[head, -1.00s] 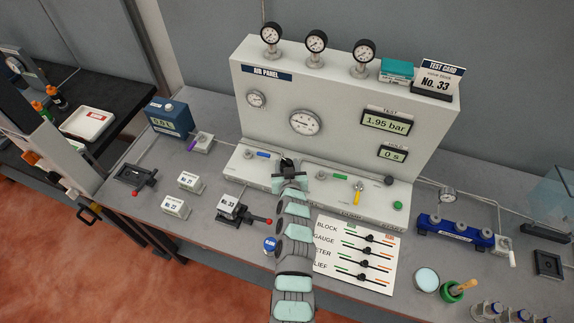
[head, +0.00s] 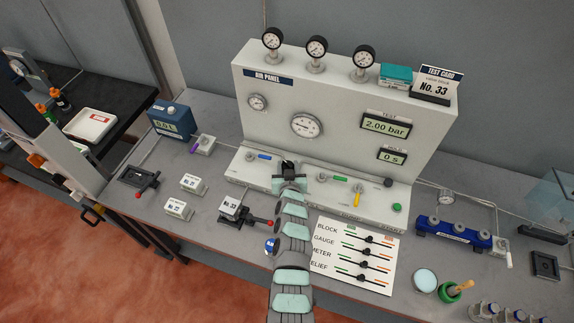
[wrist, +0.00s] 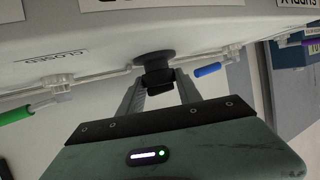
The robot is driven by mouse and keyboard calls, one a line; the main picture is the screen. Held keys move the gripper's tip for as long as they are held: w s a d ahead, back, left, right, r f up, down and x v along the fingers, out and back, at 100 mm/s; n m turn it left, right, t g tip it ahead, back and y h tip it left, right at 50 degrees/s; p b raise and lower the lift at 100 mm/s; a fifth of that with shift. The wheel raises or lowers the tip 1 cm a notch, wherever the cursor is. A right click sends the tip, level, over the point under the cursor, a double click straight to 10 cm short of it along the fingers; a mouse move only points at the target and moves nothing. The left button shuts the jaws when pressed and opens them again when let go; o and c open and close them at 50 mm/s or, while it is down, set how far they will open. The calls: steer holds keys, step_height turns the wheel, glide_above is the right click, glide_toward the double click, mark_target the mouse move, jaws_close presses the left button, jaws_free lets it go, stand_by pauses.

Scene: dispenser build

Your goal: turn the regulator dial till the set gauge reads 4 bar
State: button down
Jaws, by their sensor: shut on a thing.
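The regulator dial (wrist: 158,78) is a dark round knob on the panel's front ledge, and it shows in the wrist view between the fingers. My gripper (wrist: 160,95) is shut on it. In the head view my gripper (head: 290,170) reaches the ledge from the front and mostly hides the dial. The air panel (head: 340,95) is a white cabinet. A larger round gauge (head: 307,125) sits at its middle and a smaller gauge (head: 257,102) at its upper left; their needles are too small to read. The test display (head: 387,124) reads 2.00 bar.
A blue-handled valve (wrist: 208,70) and a green-handled valve (wrist: 25,113) flank the dial. A yellow-handled valve (head: 357,198) is on the ledge to the right. The card with sliders (head: 352,255) lies in front. The No. 33 block (head: 236,208) stands left of my arm.

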steer(key=c, duration=2.2)
jaws_free()
steer(key=p, duration=0.3)
steer(key=shift+w+d+f+m+h+p, duration=0.1)
steer(key=shift+d+m+h+p, duration=0.2)
steer(key=shift+m+p, duration=0.1)
steer(key=c, duration=2.2)
jaws_free()
steer(key=shift+a+h+p, duration=0.1)
steer(key=shift+h+p, duration=0.2)
steer(key=shift+p, duration=0.55)
steer(key=c, duration=2.2)
jaws_free()
steer(key=shift+a+r+m+p, duration=0.2)
steer(key=shift+m+p, duration=0.1)
steer(key=shift+p, duration=0.2)
steer(key=c, duration=2.2)
jaws_free()
steer(key=shift+a+m+h, duration=0.35)
steer(key=shift+m+h, duration=0.05)
